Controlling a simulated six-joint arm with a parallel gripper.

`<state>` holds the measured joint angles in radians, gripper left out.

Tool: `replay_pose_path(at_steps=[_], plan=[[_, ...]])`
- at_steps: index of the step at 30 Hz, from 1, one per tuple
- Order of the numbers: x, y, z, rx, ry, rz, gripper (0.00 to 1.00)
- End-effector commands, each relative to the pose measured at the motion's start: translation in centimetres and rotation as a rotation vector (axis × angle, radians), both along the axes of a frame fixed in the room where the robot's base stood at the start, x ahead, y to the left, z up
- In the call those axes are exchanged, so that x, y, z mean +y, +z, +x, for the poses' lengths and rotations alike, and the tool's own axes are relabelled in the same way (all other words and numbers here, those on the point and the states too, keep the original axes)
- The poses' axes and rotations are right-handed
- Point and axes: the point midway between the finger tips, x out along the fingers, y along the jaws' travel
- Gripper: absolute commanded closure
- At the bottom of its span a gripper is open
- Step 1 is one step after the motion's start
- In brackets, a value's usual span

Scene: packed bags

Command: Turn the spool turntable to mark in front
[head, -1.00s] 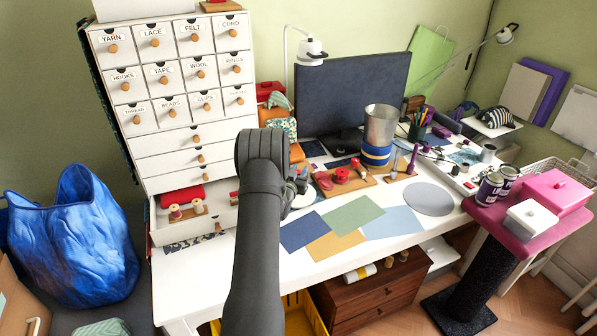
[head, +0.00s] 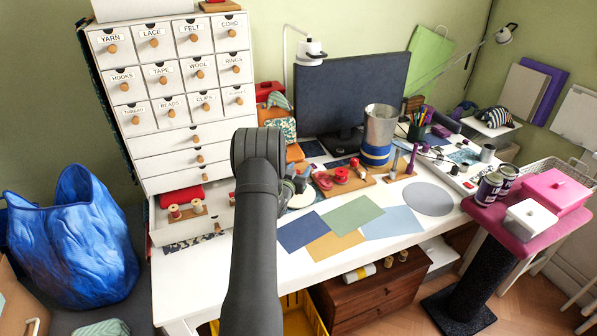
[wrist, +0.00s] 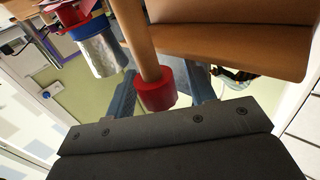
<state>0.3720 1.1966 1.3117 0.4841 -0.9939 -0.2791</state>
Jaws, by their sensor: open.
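My gripper (head: 299,180) is at the desk's left part, mostly behind my own arm in the head view. A pale round disc (head: 304,198) shows partly beside it; I cannot tell for sure whether it belongs to the spool turntable. In the wrist view my open gripper (wrist: 163,98) has one finger on each side of a wooden peg (wrist: 140,40) with a red end (wrist: 156,92). I cannot tell whether the fingers touch it. A broad brown wooden surface (wrist: 230,45) lies close by. No mark can be made out.
Red spools on a wooden board (head: 343,178) and a metal bin with a blue band (head: 379,130) stand to the right. An open drawer with spools (head: 187,211) is at the left. Flat coloured sheets (head: 355,215) lie on the front of the white desk.

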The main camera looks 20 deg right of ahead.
Motion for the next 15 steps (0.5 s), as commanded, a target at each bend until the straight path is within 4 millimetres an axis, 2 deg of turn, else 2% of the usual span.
replay_pose_path(at_steps=[6,15], plan=[[0.0,3.8,0.0,-0.004,0.0,-0.001,0.5],[-3.7,7.6,-5.6,-0.002,-0.004,-0.002,0.5]])
